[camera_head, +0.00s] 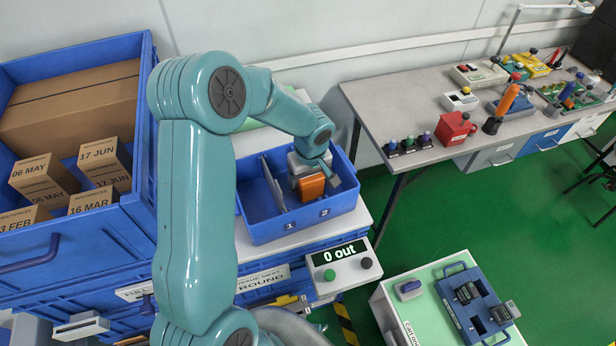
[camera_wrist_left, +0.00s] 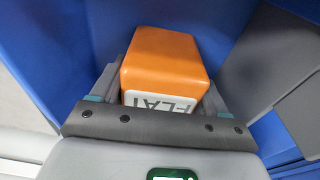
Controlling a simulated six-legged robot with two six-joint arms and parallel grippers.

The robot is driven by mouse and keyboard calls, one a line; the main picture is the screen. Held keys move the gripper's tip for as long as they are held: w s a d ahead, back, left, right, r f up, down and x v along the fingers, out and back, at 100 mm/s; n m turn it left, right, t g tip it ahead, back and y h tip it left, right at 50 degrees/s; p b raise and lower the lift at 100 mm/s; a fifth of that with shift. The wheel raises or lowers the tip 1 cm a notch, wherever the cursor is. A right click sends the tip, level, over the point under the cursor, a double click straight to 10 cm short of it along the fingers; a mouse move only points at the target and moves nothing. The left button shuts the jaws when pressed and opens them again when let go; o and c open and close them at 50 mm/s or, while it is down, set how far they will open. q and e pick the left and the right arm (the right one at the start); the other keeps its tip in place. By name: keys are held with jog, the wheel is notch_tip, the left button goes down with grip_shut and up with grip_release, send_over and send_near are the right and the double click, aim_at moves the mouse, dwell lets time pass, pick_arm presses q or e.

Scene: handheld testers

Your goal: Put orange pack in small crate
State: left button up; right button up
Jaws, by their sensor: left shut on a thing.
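The orange pack (camera_head: 311,187) is inside the small blue crate (camera_head: 262,232), on the side marked 2. My left gripper (camera_head: 308,168) reaches down into the crate and is shut on the pack. In the left wrist view the orange pack (camera_wrist_left: 164,62) sits between the two fingers, with the label FLAT on its near face. Blue crate walls (camera_wrist_left: 65,50) rise around it, and a grey panel (camera_wrist_left: 275,60) stands to the right. I cannot tell whether the pack touches the crate floor. My right gripper is out of view.
A grey divider (camera_head: 273,185) stands in the crate, left of the pack. A counter box (camera_head: 342,270) reading "0 out" is in front. A large blue bin (camera_head: 150,170) with cartons is at left. A bench (camera_head: 400,95) with testers and a green-topped cart (camera_head: 415,312) are at right.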

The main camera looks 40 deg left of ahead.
pick_arm(q)
jog(key=shift+f, duration=0.2)
jog(key=o, duration=1.1)
jog(key=shift+w, duration=0.1)
jog(key=shift+r, duration=0.75)
jog(key=r, duration=0.6)
jog(key=d+r, duration=0.1)
jog(key=r, duration=0.3)
jog(key=shift+s+d, duration=0.1)
jog(key=shift+s, duration=0.15)
jog(key=shift+s+r, duration=0.1)
jog(key=shift+r, duration=0.35)
